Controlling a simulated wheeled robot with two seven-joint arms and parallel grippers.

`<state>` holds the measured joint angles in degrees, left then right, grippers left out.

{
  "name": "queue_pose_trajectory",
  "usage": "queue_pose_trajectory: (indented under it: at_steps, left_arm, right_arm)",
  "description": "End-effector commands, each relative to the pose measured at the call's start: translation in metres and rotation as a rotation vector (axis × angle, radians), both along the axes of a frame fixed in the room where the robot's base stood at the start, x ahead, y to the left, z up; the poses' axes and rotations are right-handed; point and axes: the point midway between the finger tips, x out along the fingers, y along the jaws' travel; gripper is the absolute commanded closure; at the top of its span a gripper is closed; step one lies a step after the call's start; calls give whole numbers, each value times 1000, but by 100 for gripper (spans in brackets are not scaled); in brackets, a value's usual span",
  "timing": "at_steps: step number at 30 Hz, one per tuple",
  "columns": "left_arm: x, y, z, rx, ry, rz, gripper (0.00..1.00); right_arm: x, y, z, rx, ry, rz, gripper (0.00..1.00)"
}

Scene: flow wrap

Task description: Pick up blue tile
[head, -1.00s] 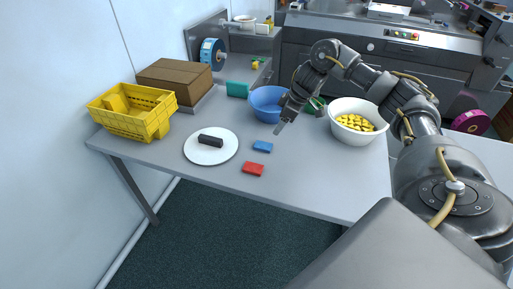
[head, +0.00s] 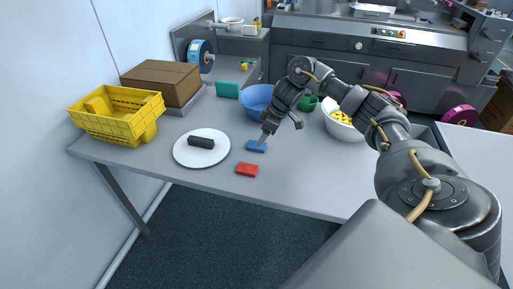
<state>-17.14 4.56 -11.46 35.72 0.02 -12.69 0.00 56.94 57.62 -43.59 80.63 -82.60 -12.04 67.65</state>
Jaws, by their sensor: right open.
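The blue tile (head: 256,147) lies flat on the grey table, behind the red tile and right of the white plate. My right gripper (head: 277,133) is open, with one finger pointing down just behind and above the blue tile and the other out to the right. It holds nothing. I cannot tell whether the finger touches the tile. My left gripper is not in view.
A red tile (head: 247,170) lies in front. A white plate (head: 182,158) bears a dark block (head: 201,142). A blue bowl (head: 255,96), a white bowl (head: 334,126) of yellow pieces and a yellow crate (head: 117,123) stand around. The table's front right is clear.

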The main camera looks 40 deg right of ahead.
Motion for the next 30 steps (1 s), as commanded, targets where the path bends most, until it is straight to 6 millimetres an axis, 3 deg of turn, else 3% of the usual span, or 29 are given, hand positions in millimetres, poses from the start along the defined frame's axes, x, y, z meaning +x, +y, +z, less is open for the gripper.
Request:
queue_pose_trajectory:
  at_steps: [4, 12, 21, 30]
  left_arm:
    - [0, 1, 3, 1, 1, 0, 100]
    - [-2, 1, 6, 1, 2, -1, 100]
    - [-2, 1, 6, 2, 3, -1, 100]
    - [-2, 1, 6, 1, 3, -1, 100]
  right_arm:
    - [3, 2, -8, 2, 2, -1, 34]
    - [14, 8, -43, 1, 2, -1, 34]
    - [16, 9, -48, 0, -1, -1, 34]
    - [16, 9, -48, 0, 0, 0, 70]
